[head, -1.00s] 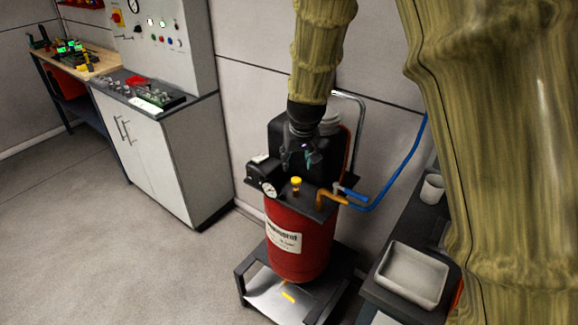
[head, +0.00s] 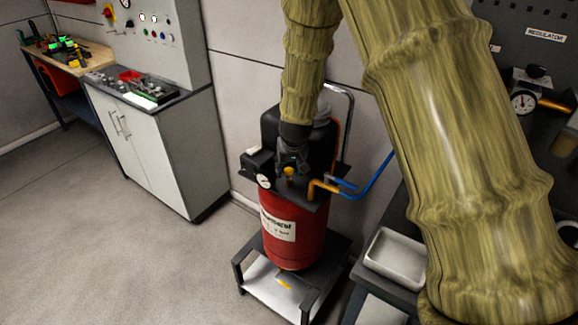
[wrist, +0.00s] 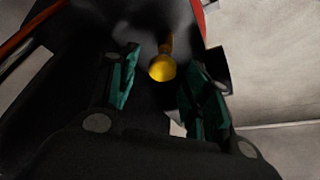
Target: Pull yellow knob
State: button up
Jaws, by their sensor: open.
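The yellow knob (head: 289,171) stands on the black top of the red compressor tank (head: 296,240), near its front. In the wrist view the knob (wrist: 162,68) shows as a round yellow end on a short stem. My gripper (head: 291,165) is just above and behind the knob in the head view. In the wrist view my gripper (wrist: 160,95) is open, with one green-padded finger on each side of the knob in the picture. The knob lies between the fingers' lines, and no contact shows. How far it sits beyond the fingertips is hard to tell.
A pressure gauge (head: 264,181) sits left of the knob. An orange pipe (head: 322,188) with a blue hose (head: 373,178) lies right. The tank stands on a black-framed stand (head: 262,286). A grey tray (head: 393,257) is at right. Floor at left is clear.

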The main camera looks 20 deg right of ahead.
jog(key=shift+s+r, duration=0.2)
jog(key=shift+s, duration=0.35)
jog(key=shift+w+a+f, duration=0.15)
jog(key=shift+w+f, duration=0.6)
jog(key=shift+s+r, duration=0.4)
jog(key=c, duration=0.7)
jog(key=shift+w+f, duration=0.1)
grip_shut()
jog(key=shift+w+r+p, duration=0.1)
jog(key=shift+r+p, duration=0.25)
jog(key=shift+r, duration=0.45)
jog(key=o, duration=0.7)
grip_release()
jog(key=shift+w+f, duration=0.1)
jog(key=shift+f, duration=0.05)
jog(key=shift+r, duration=0.2)
jog(key=v, duration=1.1)
jog(key=shift+s+r, duration=0.25)
